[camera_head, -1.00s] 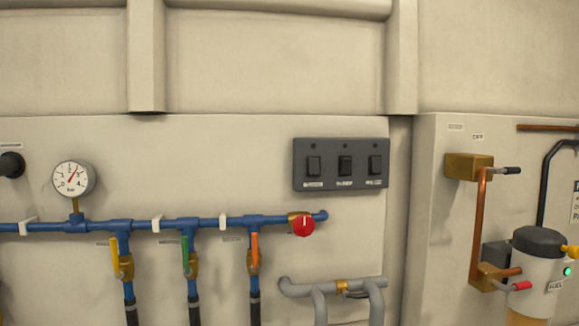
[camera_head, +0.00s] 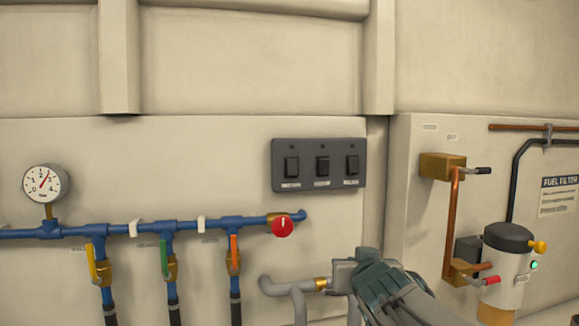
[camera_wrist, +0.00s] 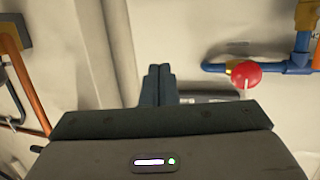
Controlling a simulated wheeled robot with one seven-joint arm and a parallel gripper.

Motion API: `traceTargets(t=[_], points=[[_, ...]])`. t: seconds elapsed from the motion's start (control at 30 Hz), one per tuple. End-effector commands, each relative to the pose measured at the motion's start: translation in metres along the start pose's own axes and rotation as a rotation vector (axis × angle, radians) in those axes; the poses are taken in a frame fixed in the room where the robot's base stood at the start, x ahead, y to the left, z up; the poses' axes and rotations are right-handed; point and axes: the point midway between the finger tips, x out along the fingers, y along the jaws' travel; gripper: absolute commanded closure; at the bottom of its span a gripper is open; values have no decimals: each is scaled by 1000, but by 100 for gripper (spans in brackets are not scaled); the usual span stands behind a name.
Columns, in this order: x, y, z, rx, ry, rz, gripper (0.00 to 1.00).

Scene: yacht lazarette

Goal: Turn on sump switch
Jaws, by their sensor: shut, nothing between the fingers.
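A dark grey switch panel (camera_head: 318,165) is on the cream wall in the head view. It bears three black rocker switches: left (camera_head: 291,167), middle (camera_head: 322,166) and right (camera_head: 352,165). Their small labels are too blurred to read, so I cannot tell which is the sump switch. My gripper (camera_head: 366,254) is at the lower right, below the panel and apart from it in the picture. In the wrist view my gripper (camera_wrist: 158,70) is shut and empty, fingers together. A grey strip beside the fingers, probably the panel's edge (camera_wrist: 215,99), is partly hidden by my gripper.
A blue pipe (camera_head: 190,226) with a red knob (camera_head: 283,227), a gauge (camera_head: 45,184) and several lever valves runs below and left of the panel. Grey pipes (camera_head: 280,287) sit lower. A copper pipe (camera_head: 454,220) and fuel filter (camera_head: 503,267) stand right. The wall above is clear.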

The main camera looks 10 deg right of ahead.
Motion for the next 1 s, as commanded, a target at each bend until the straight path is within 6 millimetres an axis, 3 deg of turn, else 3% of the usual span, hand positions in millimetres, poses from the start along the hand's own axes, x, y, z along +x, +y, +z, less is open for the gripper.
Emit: traceTargets(t=[0.03,0.1,0.2,0.3,0.5,0.77,1.0], points=[[0,5,-32,2,91,-21,100],[-1,6,-66,2,199,-67,100],[-8,4,-103,-6,314,-139,100],[-14,0,-125,-16,382,-201,100],[-20,-4,-140,-25,429,-257,100],[-20,-4,-140,-25,430,-259,100],[-9,-8,-145,-27,428,-258,100]])
